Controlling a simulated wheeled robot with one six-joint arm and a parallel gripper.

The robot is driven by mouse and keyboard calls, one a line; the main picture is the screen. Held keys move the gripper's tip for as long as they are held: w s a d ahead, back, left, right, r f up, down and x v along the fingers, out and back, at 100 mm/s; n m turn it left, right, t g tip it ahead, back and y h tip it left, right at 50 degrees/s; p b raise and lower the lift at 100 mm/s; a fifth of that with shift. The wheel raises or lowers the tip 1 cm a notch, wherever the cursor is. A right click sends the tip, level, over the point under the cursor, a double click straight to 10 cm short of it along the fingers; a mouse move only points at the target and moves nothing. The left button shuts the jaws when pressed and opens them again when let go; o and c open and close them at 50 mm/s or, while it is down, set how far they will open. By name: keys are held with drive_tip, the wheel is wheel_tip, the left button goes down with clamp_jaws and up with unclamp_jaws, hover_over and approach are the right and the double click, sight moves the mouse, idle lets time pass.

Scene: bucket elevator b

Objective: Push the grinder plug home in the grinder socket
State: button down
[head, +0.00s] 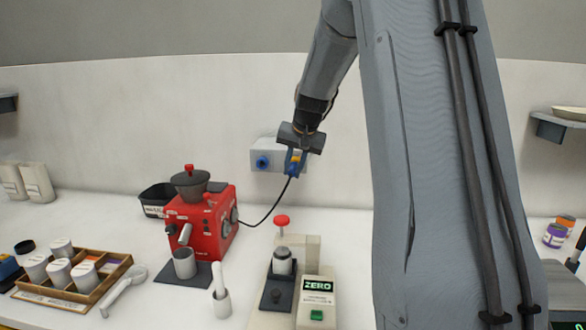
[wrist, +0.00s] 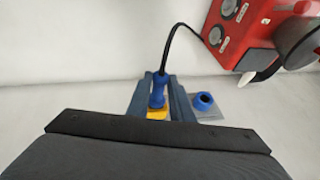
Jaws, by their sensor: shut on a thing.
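My gripper (head: 294,164) is shut on the grinder plug, in front of the right part of a pale wall socket box (head: 270,147). The plug (wrist: 158,92) is blue, with a yellow part (wrist: 157,113) beside it, between my two fingers in the wrist view. A black cord runs from the plug to the red grinder (head: 205,225). A blue round socket (head: 262,162) is open on the box's left; it shows right of my fingers in the wrist view (wrist: 204,101). My gripper hides the box behind the plug, so I cannot tell how deep the plug sits.
A scale marked ZERO (head: 317,300) stands on the counter in front. A wooden tray (head: 100,290) with several white cups is at the left. A black bin (head: 155,198) is behind the grinder. The wall around the box is clear.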

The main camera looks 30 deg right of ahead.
drive_tip(key=shift+s+a, duration=0.25)
drive_tip(key=shift+s, duration=0.15)
drive_tip(key=shift+s+a+p, duration=0.25)
drive_tip(key=shift+s+a, duration=0.35)
drive_tip(key=shift+s, duration=0.3)
drive_tip(key=shift+s+a+p, duration=0.25)
drive_tip(key=shift+s+a, duration=0.35)
drive_tip(key=shift+s, duration=0.25)
drive_tip(key=shift+s+a+p, duration=0.25)
drive_tip(key=shift+s+a, duration=0.3)
drive_tip(key=shift+s, duration=0.3)
drive_tip(key=shift+s+a+p, duration=0.2)
drive_tip(key=shift+s+a, duration=0.35)
drive_tip(key=shift+s, duration=0.3)
